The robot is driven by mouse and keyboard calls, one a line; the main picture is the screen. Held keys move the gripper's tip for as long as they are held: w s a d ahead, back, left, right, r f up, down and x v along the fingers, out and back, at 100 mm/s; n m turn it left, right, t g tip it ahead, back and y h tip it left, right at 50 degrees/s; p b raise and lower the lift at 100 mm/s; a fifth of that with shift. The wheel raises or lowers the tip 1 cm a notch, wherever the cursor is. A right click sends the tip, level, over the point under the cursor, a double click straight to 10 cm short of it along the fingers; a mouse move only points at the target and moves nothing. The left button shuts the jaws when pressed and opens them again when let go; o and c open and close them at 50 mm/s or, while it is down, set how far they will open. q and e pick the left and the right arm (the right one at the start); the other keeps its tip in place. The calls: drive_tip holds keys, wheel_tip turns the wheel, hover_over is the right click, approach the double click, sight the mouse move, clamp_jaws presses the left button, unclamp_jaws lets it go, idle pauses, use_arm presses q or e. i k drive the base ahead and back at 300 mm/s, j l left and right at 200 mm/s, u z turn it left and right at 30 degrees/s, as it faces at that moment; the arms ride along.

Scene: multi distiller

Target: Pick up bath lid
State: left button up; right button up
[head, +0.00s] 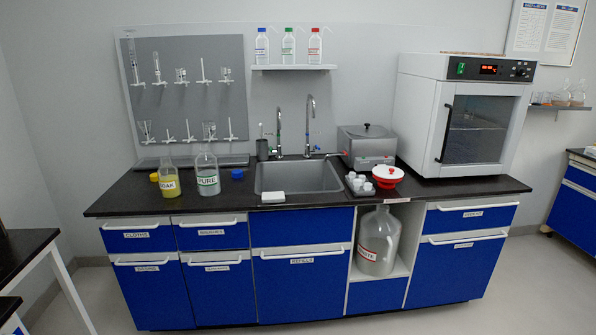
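A grey metal bath (368,152) stands on the dark counter, right of the sink and left of the white oven. Its flat lid (352,132) lies on top of it, with a small dark knob (367,126) near the middle. The lid appears level, but I cannot tell how closely it fits. Neither of my grippers shows in the head view.
The oven (424,118) stands close to the bath's right. In front are a tray of small white cups (356,184) and a red-and-white bowl (388,178). The sink (299,178) and its taps are to the left. Floor in front looks clear.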

sight(366, 130)
drive_tip(key=i+z, duration=0.5)
drive_tip(key=i, duration=0.15)
drive_tip(key=i+j+z, duration=0.2)
drive_tip(key=i+z, duration=0.25)
drive_tip(key=i, duration=0.2)
